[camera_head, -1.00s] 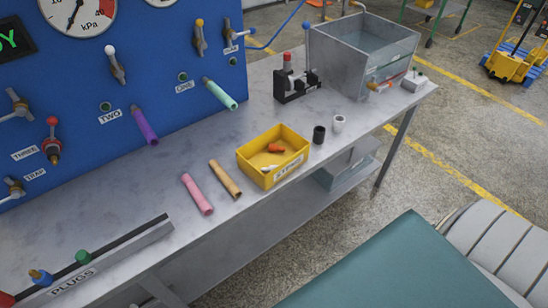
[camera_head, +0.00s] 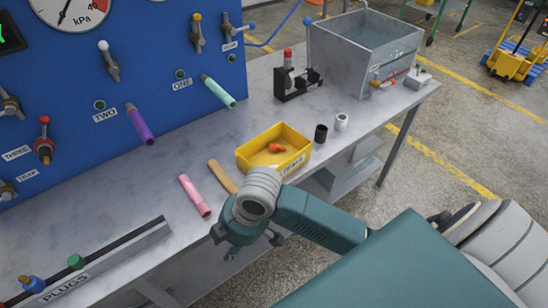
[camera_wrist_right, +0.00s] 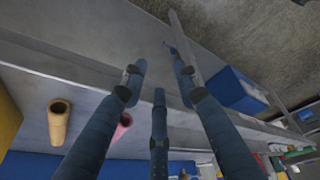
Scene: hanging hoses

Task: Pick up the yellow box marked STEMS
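The yellow box (camera_head: 290,160) sits upright on the grey bench, open at the top, with an orange piece (camera_head: 277,148) inside. Its front label is partly visible but too small to read fully. My right gripper (camera_head: 243,248) is in front of the bench's front edge, left of and nearer than the box, and touches nothing. In the right wrist view its fingers (camera_wrist_right: 158,76) are spread and empty. A yellow surface at the left edge of that view (camera_wrist_right: 8,120) looks like the box. My left gripper is not in view.
A pink tube (camera_head: 195,195) and a tan tube (camera_head: 220,175) lie left of the box. Black (camera_head: 320,134) and white (camera_head: 341,122) cups stand right of it. A metal tank (camera_head: 360,45) is at the back right. Purple and green hoses stick out from the blue panel.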

